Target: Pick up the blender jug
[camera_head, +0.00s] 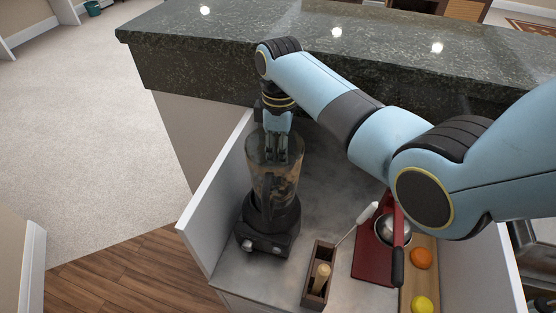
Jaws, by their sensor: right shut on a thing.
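The blender jug (262,189) is a tall, clear, brownish-tinted vessel. It stands upright on its dark blender base (267,239) at the left of the grey counter, and I see no clear gap between the two. My right gripper (281,158) reaches down from above at the jug's rim and is shut on the jug. Its fingers show at and through the clear upper wall. My right arm comes in from the right and crosses above the counter. My left gripper is not in view.
A small wooden box (309,290) holds a wooden-handled tool. A red appliance (372,262), a metal bowl and a tray (405,297) with an orange (421,258) and a lemon (422,304) stand to the right. White side panels and a raised dark stone bar (185,62) bound the counter.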

